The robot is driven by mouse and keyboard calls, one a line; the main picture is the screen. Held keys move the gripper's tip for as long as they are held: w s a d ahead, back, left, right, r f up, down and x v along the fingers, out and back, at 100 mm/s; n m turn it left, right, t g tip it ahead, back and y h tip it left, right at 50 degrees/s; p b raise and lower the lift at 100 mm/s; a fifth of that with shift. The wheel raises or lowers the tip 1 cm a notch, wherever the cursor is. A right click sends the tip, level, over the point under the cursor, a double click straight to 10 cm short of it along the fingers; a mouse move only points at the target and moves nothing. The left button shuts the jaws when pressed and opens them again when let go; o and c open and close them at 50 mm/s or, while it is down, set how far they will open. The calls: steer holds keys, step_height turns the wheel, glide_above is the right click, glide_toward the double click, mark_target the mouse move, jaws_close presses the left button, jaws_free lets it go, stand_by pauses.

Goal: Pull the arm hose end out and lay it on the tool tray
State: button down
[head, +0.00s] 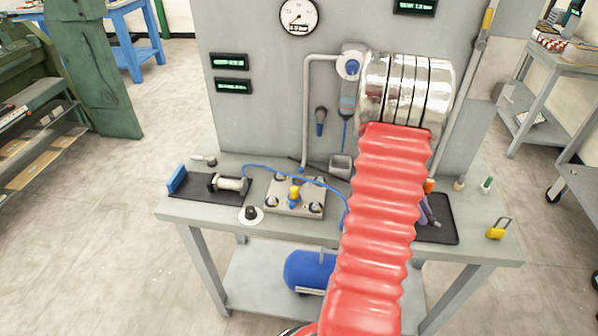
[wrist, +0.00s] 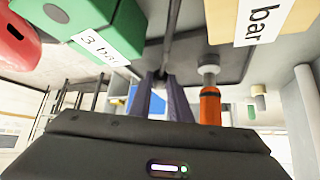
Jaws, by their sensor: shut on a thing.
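The blue hose (head: 290,172) arches from the fitting by the small cylinder (head: 230,184), over the valve block (head: 294,196), and passes behind my red arm sleeve. Its far end is hidden there in the head view. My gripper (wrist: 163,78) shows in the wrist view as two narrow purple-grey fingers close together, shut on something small. A patch of blue shows by the fingers, but the held end is not clear. The dark tool tray (head: 448,234) lies on the bench right of my arm, partly covered by it.
An orange-handled tool (wrist: 210,106) stands near the fingers. A green block (wrist: 105,18) marked "3 bar" and a yellow block (wrist: 265,18) are close by. A yellow padlock (head: 496,231) sits at the bench's right end. A black knob (head: 250,214) stands near the front edge.

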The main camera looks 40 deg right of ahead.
steer(key=shift+f, duration=0.6)
steer(key=c, duration=1.6)
jaws_free()
steer(key=shift+o, duration=0.2)
steer(key=shift+v, duration=3.75)
